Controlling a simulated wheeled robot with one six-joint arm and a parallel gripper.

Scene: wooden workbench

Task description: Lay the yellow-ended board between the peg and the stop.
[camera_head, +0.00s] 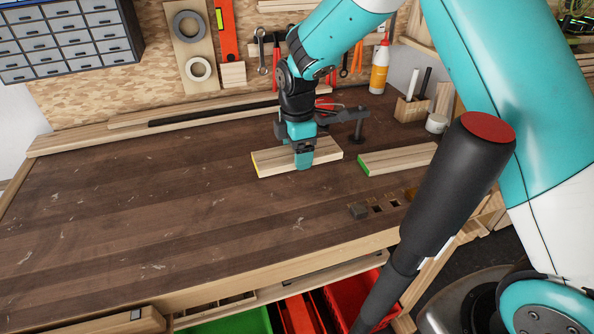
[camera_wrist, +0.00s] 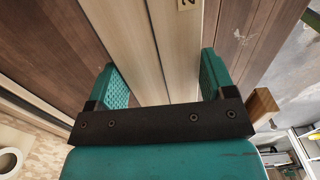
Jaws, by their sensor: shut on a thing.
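The yellow-ended board (camera_head: 270,162) is a pale wooden plank with its yellow end at the left. My gripper (camera_head: 303,160) is shut across its width from above, near the middle. In the wrist view the board (camera_wrist: 140,45) runs between the two teal fingers of my gripper (camera_wrist: 160,78). The board lies flat, on or just above the bench; I cannot tell which. A dark upright post (camera_head: 358,130), perhaps the peg, stands to the right, behind the board. A small dark block (camera_head: 358,210), perhaps the stop, sits near the front edge.
A green-ended board (camera_head: 398,158) lies to the right on the bench (camera_head: 150,200). Square holes (camera_head: 378,208) are beside the dark block. A glue bottle (camera_head: 379,68) and a pen holder (camera_head: 411,108) stand at the back right. The left of the bench is clear.

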